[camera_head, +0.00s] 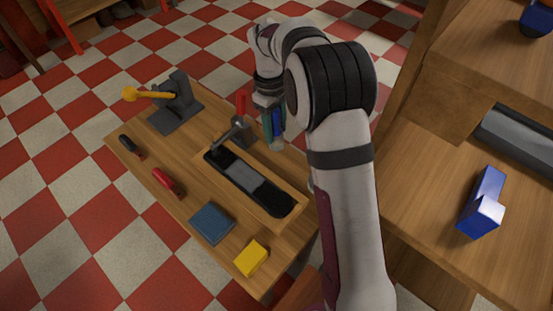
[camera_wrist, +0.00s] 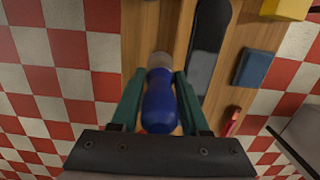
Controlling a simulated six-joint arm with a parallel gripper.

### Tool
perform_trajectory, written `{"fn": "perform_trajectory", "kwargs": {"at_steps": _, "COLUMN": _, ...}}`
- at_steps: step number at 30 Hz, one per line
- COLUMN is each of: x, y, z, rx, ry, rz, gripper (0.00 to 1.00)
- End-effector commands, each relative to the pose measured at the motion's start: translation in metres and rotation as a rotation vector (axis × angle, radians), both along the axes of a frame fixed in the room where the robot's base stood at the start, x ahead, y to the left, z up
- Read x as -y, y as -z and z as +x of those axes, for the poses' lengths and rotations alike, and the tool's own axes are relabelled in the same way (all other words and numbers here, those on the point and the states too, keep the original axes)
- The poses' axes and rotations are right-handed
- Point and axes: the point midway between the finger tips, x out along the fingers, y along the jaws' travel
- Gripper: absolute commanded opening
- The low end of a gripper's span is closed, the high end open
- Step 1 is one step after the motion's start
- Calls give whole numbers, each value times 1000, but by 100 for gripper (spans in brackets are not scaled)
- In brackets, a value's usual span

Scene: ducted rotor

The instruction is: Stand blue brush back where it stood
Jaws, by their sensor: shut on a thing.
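The blue brush (camera_wrist: 159,105) has a rounded blue handle and a pale grey end. In the wrist view it lies between the two green fingers of my gripper (camera_wrist: 160,76), which is shut on it. The pale end points to the top of that view, over the table. In the head view my gripper (camera_head: 272,118) is above the table's far right edge, beside a grey holder (camera_head: 240,132) with a red-handled piece (camera_head: 241,102) upright at it. The brush (camera_head: 277,122) is roughly upright there, partly hidden by the fingers. I cannot tell whether its lower end touches the table.
A wooden tray (camera_head: 292,212) with a long black piece (camera_head: 225,165) lies mid-table. A grey stand with a yellow part (camera_head: 135,95), a black-handled tool (camera_head: 130,145), a red-handled tool (camera_head: 166,182), a blue pad (camera_head: 212,223) and a yellow block (camera_head: 252,258) surround it.

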Motion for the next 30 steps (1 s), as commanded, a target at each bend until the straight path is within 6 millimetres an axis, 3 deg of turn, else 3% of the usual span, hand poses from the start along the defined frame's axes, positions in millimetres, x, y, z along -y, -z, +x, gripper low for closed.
{"fn": "perform_trajectory", "kwargs": {"at_steps": 1, "x": 13, "y": 1, "z": 10, "rx": 27, "ry": 19, "rz": 21, "gripper": 0}}
{"fn": "perform_trajectory", "kwargs": {"at_steps": 5, "x": 28, "y": 15, "z": 23, "rx": 67, "ry": 38, "rz": 51, "gripper": 0}}
{"fn": "perform_trajectory", "kwargs": {"at_steps": 9, "x": 29, "y": 50, "z": 24, "rx": 71, "ry": 38, "rz": 54, "gripper": 0}}
{"fn": "perform_trajectory", "kwargs": {"at_steps": 17, "x": 28, "y": 98, "z": 24, "rx": 71, "ry": 37, "rz": 54, "gripper": 0}}
{"fn": "perform_trajectory", "kwargs": {"at_steps": 28, "x": 28, "y": 105, "z": 24, "rx": 73, "ry": 37, "rz": 53, "gripper": 0}}
{"fn": "perform_trajectory", "kwargs": {"at_steps": 29, "x": 28, "y": 105, "z": 24, "rx": 73, "ry": 37, "rz": 53, "gripper": 47}}
{"fn": "perform_trajectory", "kwargs": {"at_steps": 30, "x": 28, "y": 105, "z": 24, "rx": 73, "ry": 37, "rz": 53, "gripper": 54}}
